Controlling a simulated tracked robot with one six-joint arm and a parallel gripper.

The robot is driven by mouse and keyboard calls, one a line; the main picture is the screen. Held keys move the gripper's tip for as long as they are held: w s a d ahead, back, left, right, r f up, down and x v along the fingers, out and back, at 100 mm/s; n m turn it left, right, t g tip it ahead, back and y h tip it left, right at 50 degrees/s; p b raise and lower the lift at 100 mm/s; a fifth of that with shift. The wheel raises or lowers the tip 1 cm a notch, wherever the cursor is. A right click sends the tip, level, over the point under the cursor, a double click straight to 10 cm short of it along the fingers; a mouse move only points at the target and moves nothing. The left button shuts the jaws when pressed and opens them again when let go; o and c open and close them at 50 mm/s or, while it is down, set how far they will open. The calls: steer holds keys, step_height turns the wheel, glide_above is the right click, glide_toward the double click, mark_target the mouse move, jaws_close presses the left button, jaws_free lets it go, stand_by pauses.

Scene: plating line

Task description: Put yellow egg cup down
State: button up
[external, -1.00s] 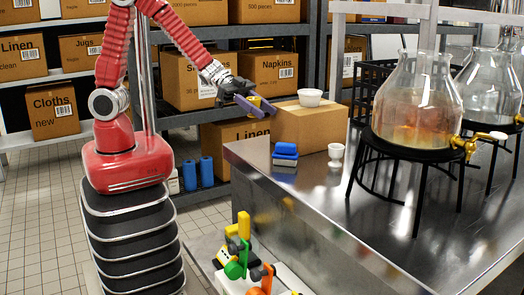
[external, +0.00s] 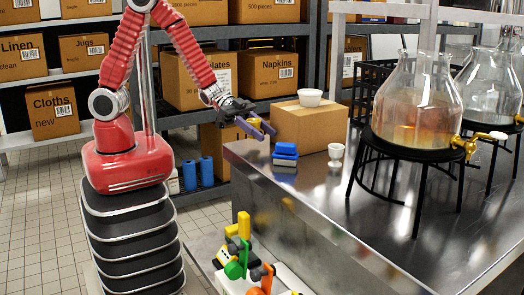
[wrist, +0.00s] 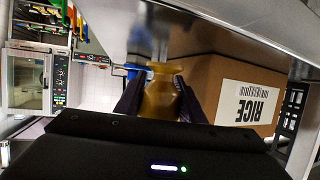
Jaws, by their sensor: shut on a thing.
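The yellow egg cup (wrist: 161,97) is between the two dark fingers of my gripper (wrist: 150,95) in the wrist view. A white egg cup (external: 336,154) stands upright on the counter, apart from my gripper.
Glass dispensers (external: 418,100) on black stands fill the right. The counter's front middle is clear.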

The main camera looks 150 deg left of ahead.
steer(key=shift+f, duration=1.2)
steer(key=o, duration=0.8)
steer(key=shift+f, duration=0.1)
steer(key=shift+c, duration=0.2)
steer(key=shift+s, duration=0.1)
steer(key=v, duration=1.2)
